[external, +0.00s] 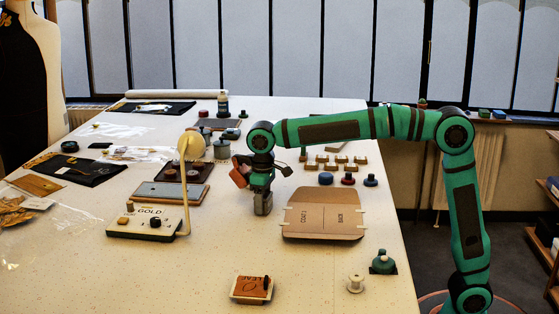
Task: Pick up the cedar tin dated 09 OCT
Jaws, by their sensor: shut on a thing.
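My gripper (263,208) points down over the middle of the table, left of the brown card. It is shut on a small greyish thing, mostly hidden by the jaws; its label cannot be read. No date 09 OCT or cedar label is legible anywhere, so I cannot tell whether the held thing is the cedar tin. Several small tan pieces (340,159) lie in rows behind the card. Blue (326,179), dark red (348,179) and dark blue (370,180) round things stand in front of them.
The brown card (324,213) lies right of my gripper. A control box marked GOLD (145,228) with a cream upright arm stands left. A green knobbed thing (383,262), a pale spool (355,284) and a labelled pad (251,290) lie near the front. Bare table separates them.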

